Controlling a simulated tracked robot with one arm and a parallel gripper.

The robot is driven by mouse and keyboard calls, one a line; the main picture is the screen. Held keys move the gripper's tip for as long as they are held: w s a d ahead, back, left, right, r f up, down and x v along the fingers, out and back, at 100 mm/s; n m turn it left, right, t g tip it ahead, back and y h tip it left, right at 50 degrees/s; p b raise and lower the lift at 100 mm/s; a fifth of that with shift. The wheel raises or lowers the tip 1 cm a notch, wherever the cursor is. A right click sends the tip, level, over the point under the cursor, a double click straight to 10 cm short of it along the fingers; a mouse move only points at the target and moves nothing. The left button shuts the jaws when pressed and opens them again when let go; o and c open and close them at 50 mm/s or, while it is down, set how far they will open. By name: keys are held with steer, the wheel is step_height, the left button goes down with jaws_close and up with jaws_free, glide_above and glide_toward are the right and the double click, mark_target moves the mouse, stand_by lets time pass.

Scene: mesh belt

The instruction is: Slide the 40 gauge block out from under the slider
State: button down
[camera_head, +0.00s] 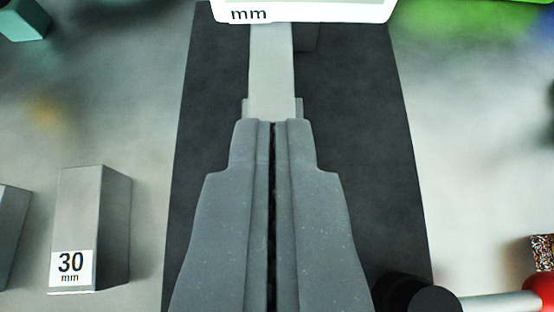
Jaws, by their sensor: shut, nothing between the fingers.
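My gripper (271,122) is shut and empty, pointing away over a dark plate. A pale grey bar (271,70) lies straight ahead of the fingertips and runs up under a white panel (310,10) marked "mm" at the top edge. The fingertips overlap the bar's near end in the picture; I cannot tell whether they touch it. The panel is cut off by the frame, so I cannot tell whether it belongs to the slider. No block marked 40 is readable, and I cannot tell whether the bar is part of one.
A grey block marked 30 mm (78,225) stands at the left, beside a partly cut-off grey block (10,235). The dark plate (360,150) is mostly bare. A red and black handled item (490,302) is at the lower right. A teal block (22,20) is at the upper left.

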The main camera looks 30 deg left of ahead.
steer(key=shift+s+d+f, duration=0.15)
steer(key=shift+s+f, duration=0.1)
steer(key=shift+f, duration=0.35)
steer(key=s+d, duration=0.2)
steer(key=s, duration=0.1)
steer(key=shift+s+d+f+b, duration=0.15)
steer(key=shift+s+b, duration=0.1)
steer(key=shift+b, duration=0.15)
steer(key=shift+f, duration=0.1)
steer(key=shift+s, duration=0.1)
steer(key=shift+r, duration=0.65)
steer(key=shift+w+r, duration=0.1)
steer(key=shift+w, duration=0.1)
